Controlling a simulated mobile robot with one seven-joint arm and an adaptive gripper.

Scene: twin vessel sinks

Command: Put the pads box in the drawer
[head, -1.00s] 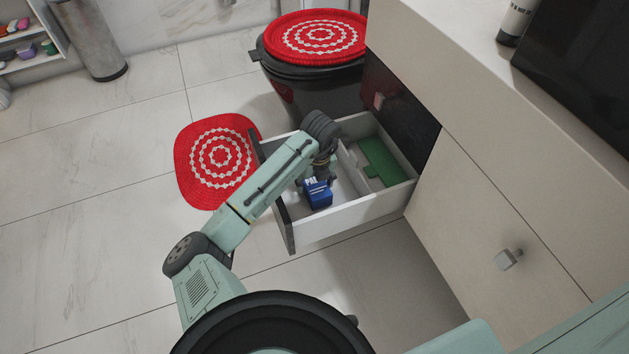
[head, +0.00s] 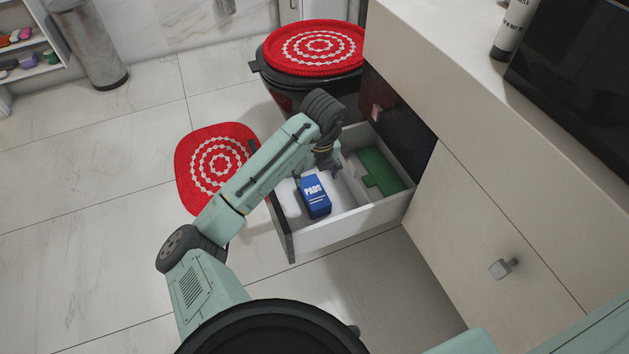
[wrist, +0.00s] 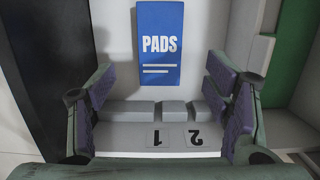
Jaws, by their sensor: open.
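The blue pads box (head: 314,196), with white "PADS" lettering, lies inside the open drawer (head: 335,234), in its left compartment. It also shows in the wrist view (wrist: 159,45), lying on the drawer floor beyond my fingertips. My gripper (head: 330,165) is over the drawer, just behind and right of the box in the head view, partly hidden by my wrist. In the wrist view my gripper (wrist: 162,100) has its fingers wide apart with nothing between them. The box is apart from the fingers.
A green piece (head: 378,171) lies in the drawer's right compartment, past a white divider. The cabinet (head: 470,220) with a square knob stands to the right. A toilet (head: 310,50) with a red cover is behind. A red mat (head: 217,165) lies on the floor to the left.

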